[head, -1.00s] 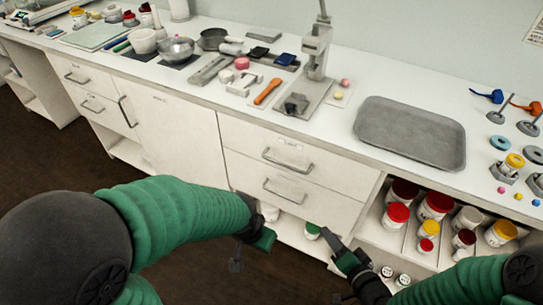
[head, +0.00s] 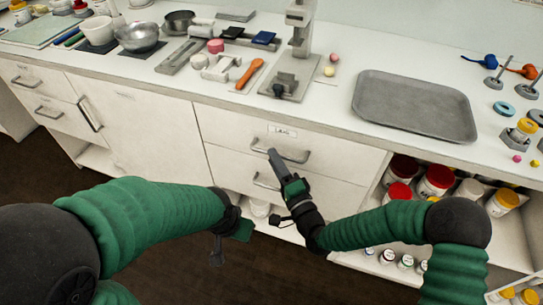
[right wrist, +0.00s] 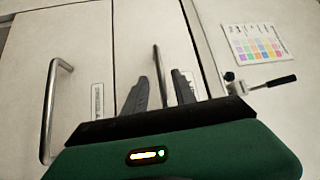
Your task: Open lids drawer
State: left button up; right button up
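The lids drawer (head: 235,128) is the upper white drawer under the counter, with a small label (head: 284,131) and a grey bar handle (head: 295,157). It looks shut.
A second drawer with its own handle (head: 265,182) lies just below. Open shelves with jars (head: 437,180) are to the right. The counter above holds a grey tray (head: 415,112), a press stand (head: 297,45) and small tools. A colour chart (right wrist: 255,42) shows in the wrist view.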

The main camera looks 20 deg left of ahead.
jog(key=shift+w+a+r, duration=0.1)
jog(key=shift+w+a, duration=0.15)
jog(key=shift+w, duration=0.2)
jog(key=shift+w+a+r, duration=0.1)
jog(key=shift+w+a, duration=0.1)
jog(key=shift+w, duration=0.25)
jog(key=shift+w+d, duration=0.15)
jog(key=shift+d, duration=0.05)
jog(key=shift+a, duration=0.35)
grip_shut()
jog(key=shift+d, duration=0.1)
